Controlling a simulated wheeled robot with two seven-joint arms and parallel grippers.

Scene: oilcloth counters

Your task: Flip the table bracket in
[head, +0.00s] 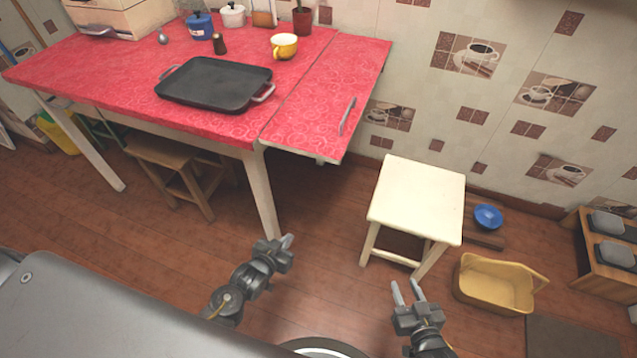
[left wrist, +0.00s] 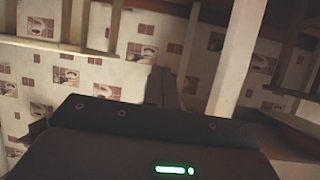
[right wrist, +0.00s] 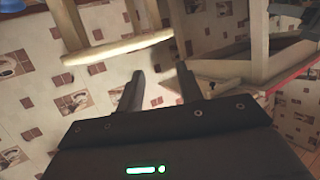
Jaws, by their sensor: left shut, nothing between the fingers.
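The table (head: 110,75) has a red patterned top. A red leaf (head: 325,90) extends from its right side past a seam, with a metal handle (head: 347,116) on it. The bracket under the leaf is not clearly visible; the leaf hides most of its underside. My left gripper (head: 287,242) is shut and empty, low in front of the table leg; its closed fingers (left wrist: 166,88) show in the left wrist view. My right gripper (head: 407,292) is open and empty, in front of the stool; its parted fingers (right wrist: 158,88) show in the right wrist view.
A black tray (head: 215,84) and a yellow cup (head: 284,46) are on the table. A wooden stool (head: 172,155) is underneath. Floor between the table leg and cream stool is clear.

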